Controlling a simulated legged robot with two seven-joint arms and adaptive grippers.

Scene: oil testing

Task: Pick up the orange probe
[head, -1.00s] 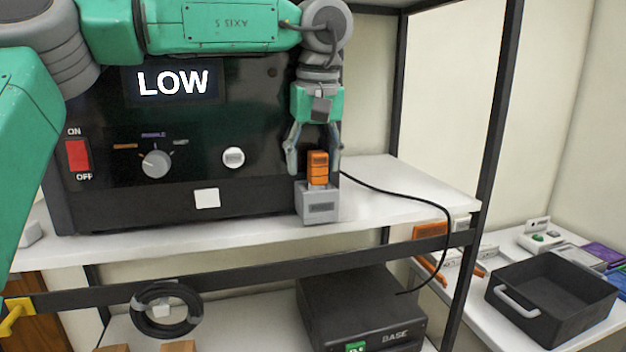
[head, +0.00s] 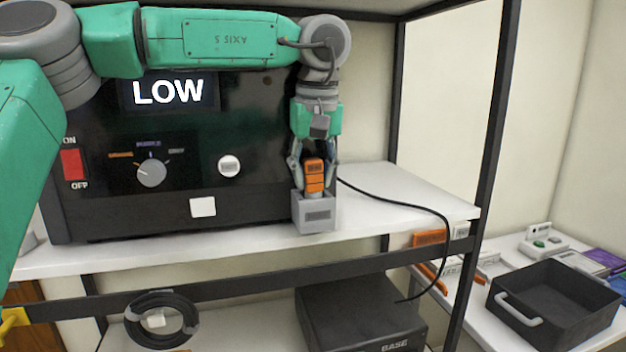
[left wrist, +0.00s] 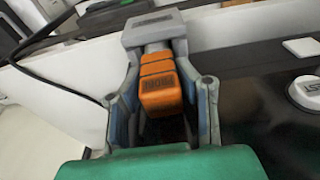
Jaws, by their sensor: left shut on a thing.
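The orange probe (head: 314,176) stands upright in a grey holder (head: 315,216) at the right front of the black machine. My left gripper (head: 313,184) comes down from above and is shut on the probe, one finger on each side. In the left wrist view the probe (left wrist: 160,85) sits between the two fingers (left wrist: 163,105), with its lower end in the grey holder (left wrist: 153,30). The part inside the holder is hidden. My right gripper is not in view.
The black machine (head: 110,210) with a LOW display, red switch and dial stands left on the white shelf (head: 410,205). A black cable (head: 410,204) crosses the shelf's right part. Below are a black BASE box (head: 350,315) and coiled cable (head: 160,320). A black tray (head: 560,300) stands right.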

